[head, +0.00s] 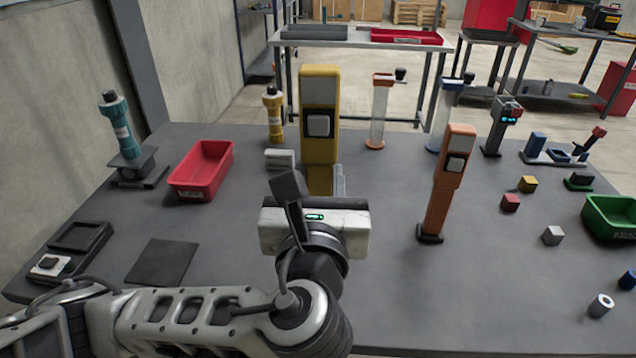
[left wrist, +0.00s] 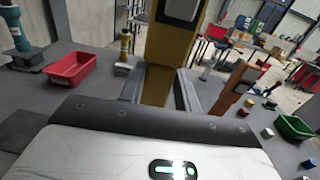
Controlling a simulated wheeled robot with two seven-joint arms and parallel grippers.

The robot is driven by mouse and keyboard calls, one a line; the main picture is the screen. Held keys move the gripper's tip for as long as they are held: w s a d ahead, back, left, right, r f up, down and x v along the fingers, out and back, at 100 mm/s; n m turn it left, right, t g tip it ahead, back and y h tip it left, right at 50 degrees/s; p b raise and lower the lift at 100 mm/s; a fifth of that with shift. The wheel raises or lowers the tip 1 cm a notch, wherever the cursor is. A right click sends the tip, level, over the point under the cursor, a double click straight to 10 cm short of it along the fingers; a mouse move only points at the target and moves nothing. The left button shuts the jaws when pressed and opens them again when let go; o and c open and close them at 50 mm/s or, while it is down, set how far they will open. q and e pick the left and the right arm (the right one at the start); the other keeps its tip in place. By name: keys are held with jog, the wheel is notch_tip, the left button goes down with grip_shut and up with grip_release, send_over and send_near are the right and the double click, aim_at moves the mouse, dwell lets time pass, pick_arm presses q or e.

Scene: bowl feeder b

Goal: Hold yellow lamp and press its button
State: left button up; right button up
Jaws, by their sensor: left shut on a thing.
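The yellow lamp (head: 319,85) is a tall yellow post standing upright in the middle of the table, with a pale square button (head: 318,125) on its front face. My left gripper (head: 322,182) is in front of it, shut on its lower part. In the left wrist view the lamp's yellow stem (left wrist: 160,84) stands between the two fingers (left wrist: 160,92). The gripper body hides the lamp's base in the head view. The button is above the gripper and nothing touches it. My right gripper is not in view.
A red bin (head: 202,172) and a teal device (head: 121,135) stand to the left. A similar orange post (head: 446,185) stands to the right, with small cubes and a green bin (head: 612,218) beyond. A yellow device (head: 273,115) stands behind left. The table between gripper and orange post is clear.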

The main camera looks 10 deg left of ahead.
pick_arm(q)
jog(key=w+p, duration=0.1)
jog(key=w, duration=0.9)
jog(key=shift+a, duration=0.45)
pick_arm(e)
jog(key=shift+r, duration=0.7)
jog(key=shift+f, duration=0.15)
